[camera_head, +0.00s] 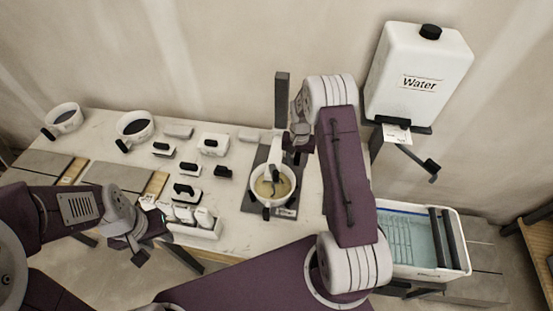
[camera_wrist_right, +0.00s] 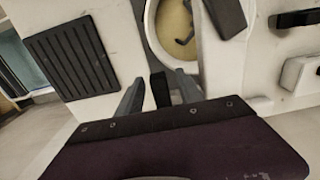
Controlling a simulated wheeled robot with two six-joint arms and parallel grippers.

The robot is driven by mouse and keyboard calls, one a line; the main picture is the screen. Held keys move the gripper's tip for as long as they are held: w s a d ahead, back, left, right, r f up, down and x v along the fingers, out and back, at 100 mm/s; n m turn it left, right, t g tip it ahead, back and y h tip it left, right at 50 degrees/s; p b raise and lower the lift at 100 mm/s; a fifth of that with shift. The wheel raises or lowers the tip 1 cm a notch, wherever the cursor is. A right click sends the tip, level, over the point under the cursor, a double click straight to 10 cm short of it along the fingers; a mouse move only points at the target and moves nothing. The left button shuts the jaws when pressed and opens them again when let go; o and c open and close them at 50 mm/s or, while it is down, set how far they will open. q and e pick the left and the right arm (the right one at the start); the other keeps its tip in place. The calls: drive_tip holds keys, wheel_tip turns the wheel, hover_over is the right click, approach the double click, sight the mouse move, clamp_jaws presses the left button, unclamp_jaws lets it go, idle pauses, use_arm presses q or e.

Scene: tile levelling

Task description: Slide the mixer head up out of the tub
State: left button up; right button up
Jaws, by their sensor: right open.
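The white tub (camera_head: 286,190) stands on the dark mixer stand (camera_head: 247,199) and holds beige mix. It also shows at the top of the right wrist view (camera_wrist_right: 152,30). A dark paddle (camera_head: 272,184) reaches down into the mix. The white mixer head (camera_head: 276,150) is above the tub's back side, partly hidden by my right arm. My right gripper (camera_wrist_right: 160,92) is open, with a black handle (camera_wrist_right: 160,88) between its fingers; I cannot tell whether they touch it. My left gripper (camera_head: 130,247) is low over the table's front left, its jaw opening unclear.
A dark post (camera_head: 281,98) rises behind the mixer. A white water tank (camera_head: 418,75) hangs on the wall at right, above a water-filled bin (camera_head: 462,258). Two buckets (camera_head: 135,127) (camera_head: 63,117), several black-handled tools and a white rack (camera_head: 196,229) occupy the table's left and middle.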

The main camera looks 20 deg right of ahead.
clamp_jaws()
wheel_tip(320, 180, up, 19)
drive_tip(key=p, duration=1.4)
drive_tip(key=shift+p, duration=0.3)
drive_tip(key=shift+o, duration=0.8)
unclamp_jaws()
drive_tip(key=shift+f, duration=0.1)
wheel_tip(320, 180, up, 7)
drive_tip(key=p, duration=0.5)
drive_tip(key=shift+a, duration=0.1)
